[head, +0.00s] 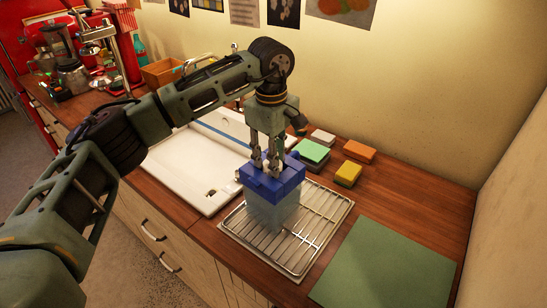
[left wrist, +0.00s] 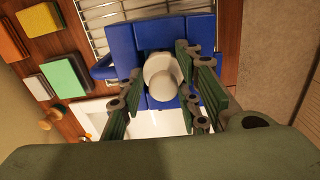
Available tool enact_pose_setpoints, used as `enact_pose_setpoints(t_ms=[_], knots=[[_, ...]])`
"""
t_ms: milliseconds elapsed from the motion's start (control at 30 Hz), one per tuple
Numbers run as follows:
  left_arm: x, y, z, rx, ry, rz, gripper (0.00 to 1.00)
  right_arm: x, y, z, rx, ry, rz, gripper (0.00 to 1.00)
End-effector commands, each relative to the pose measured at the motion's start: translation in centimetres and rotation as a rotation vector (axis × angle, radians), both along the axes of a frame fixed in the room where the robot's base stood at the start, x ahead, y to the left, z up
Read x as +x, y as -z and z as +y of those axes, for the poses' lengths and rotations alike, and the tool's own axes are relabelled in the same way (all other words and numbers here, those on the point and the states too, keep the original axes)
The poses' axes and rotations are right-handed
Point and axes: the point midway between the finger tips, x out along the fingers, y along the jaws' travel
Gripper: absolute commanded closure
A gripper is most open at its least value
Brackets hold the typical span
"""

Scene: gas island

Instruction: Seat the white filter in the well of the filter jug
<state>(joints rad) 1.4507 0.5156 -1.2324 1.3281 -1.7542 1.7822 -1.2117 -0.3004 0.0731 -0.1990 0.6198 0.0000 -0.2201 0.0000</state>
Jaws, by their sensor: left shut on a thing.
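The filter jug (head: 273,200) stands upright on the metal drying rack, with a blue top and a clear, pale body. The white filter (left wrist: 160,72) shows in the left wrist view as a round white piece over the middle of the blue jug top (left wrist: 124,38). My left gripper (head: 267,168) points down at the jug top, its fingers on both sides of the filter and shut on it. How deep the filter sits in the well is hidden by the fingers and the filter itself. My right gripper is not in view.
The drying rack (head: 318,238) lies on the wooden counter, between a white sink (head: 185,172) and a green mat (head: 390,268). Green (head: 313,151), yellow (head: 348,174) and orange (head: 359,151) sponges lie behind it near the wall. A coffee machine (head: 122,50) stands far left.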

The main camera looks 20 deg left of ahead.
Motion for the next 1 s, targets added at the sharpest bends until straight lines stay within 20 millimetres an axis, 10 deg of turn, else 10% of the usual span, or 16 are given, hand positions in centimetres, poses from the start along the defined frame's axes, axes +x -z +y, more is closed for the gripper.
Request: enact_pose_setpoints(t_ms=[100,133,333,1000], knots=[[-0.5,1.3,-0.1,0.004,0.003,0.022,1.0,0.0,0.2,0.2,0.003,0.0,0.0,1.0],[-0.5,1.3,-0.1,0.005,0.003,0.023,0.67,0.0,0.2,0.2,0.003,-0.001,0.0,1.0],[-0.5,1.4,-0.2,0.004,0.004,0.024,0.5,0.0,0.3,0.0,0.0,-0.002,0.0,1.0],[-0.5,1.0,-0.2,0.003,0.005,0.023,0.5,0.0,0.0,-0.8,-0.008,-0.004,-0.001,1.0]])
